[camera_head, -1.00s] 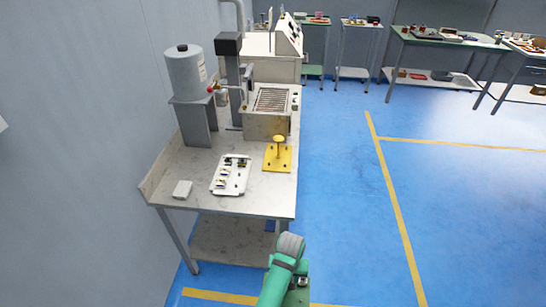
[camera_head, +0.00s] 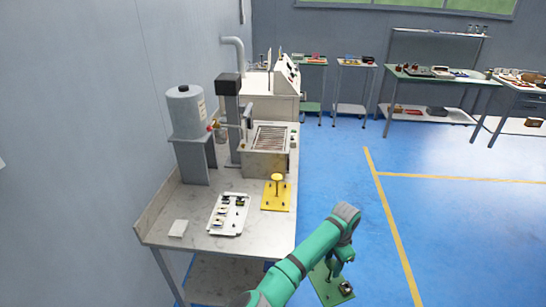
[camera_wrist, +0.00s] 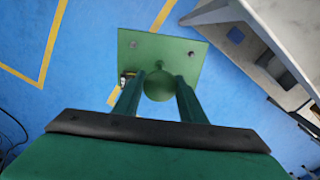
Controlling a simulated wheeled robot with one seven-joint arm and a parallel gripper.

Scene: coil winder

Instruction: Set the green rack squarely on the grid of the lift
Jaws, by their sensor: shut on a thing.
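The green rack (camera_head: 324,288) is a flat green plate with a round-topped handle. It hangs over the blue floor, right of the bench. In the wrist view, the rack plate (camera_wrist: 185,50) shows beyond my gripper (camera_wrist: 158,98), whose fingers are shut on the handle's round knob (camera_wrist: 158,86). A small dark and yellow part shows at the plate's left edge. In the head view my gripper (camera_head: 337,264) is small and partly hidden by my arm. The grid (camera_head: 270,138) of the lift is a slatted surface on a metal box at the bench's back, with nothing on it.
A yellow rack with a knob (camera_head: 277,195) stands on the bench (camera_head: 225,185) in front of the box. A white tray of small parts (camera_head: 228,214) and a small white block (camera_head: 178,228) lie nearby. A grey tank (camera_head: 186,112) and dark-topped column (camera_head: 232,120) stand left of the grid.

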